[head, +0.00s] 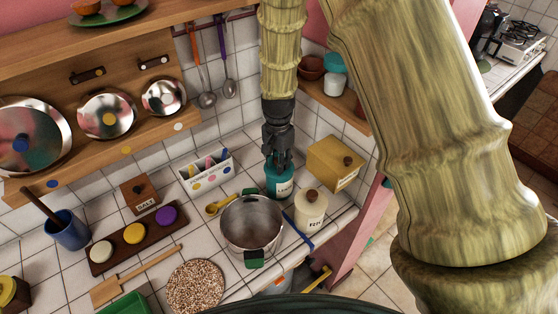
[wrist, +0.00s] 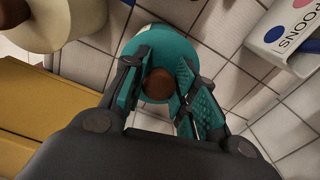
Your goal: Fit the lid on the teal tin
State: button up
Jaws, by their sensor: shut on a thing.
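The teal tin (head: 279,185) stands on the tiled counter near the wall, with a pale label on its front. My gripper (head: 279,160) points down right over its top. In the wrist view, my gripper (wrist: 160,88) is shut on the brown knob (wrist: 158,83) of a round teal lid (wrist: 150,48). The fingers have teal pads on both sides of the knob. The lid lines up roughly with the tin below. The fingers hide the tin's rim, so I cannot tell whether the lid is seated or slightly above it.
A mustard box (head: 333,160) stands close right of the tin, and a cream canister (head: 311,212) in front right. A steel pot (head: 252,224) is in front. The spoons box (head: 207,174) and a yellow spoon (head: 219,205) are to the left.

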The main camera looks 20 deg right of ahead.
jog(key=shift+s+r, duration=0.35)
jog(key=shift+s, duration=0.15)
jog(key=shift+w+f, duration=0.4)
jog(key=shift+s+r, duration=0.1)
jog(key=shift+s, duration=0.15)
jog(key=shift+w, duration=0.1)
jog(key=shift+f, duration=0.2)
jog(key=o, duration=1.1)
jog(key=shift+c, duration=0.2)
